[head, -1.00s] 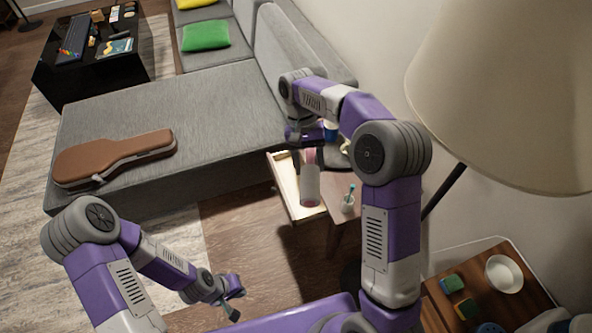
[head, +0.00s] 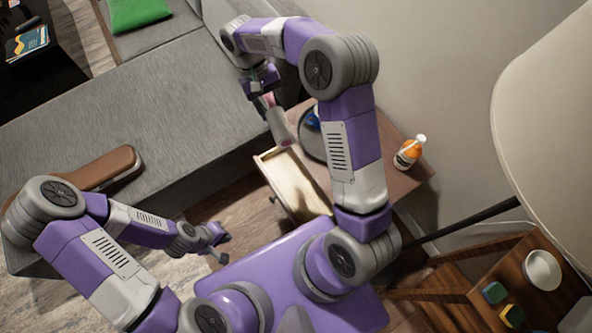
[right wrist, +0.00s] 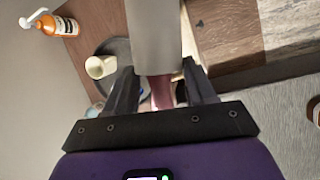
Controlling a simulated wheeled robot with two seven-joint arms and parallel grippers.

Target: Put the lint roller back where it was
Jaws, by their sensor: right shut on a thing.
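The lint roller (head: 281,127) has a pale grey cylinder and a pink handle. My right gripper (head: 264,90) is shut on its handle and holds it above the back end of an open drawer (head: 297,187). In the right wrist view the roller (right wrist: 156,38) points away from my right gripper (right wrist: 162,88), with the pink handle between the fingers. The drawer's pale inside looks empty where it shows; my right arm hides part of it. My left gripper (head: 219,243) is low at the left, away from the roller; its fingers are too small to read.
The drawer belongs to a wooden side table (head: 390,173). On it stand an orange bottle (head: 408,152) and a dark round tray (head: 312,147) with a cream cup (right wrist: 101,66). A lampshade (head: 550,130) hangs at right.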

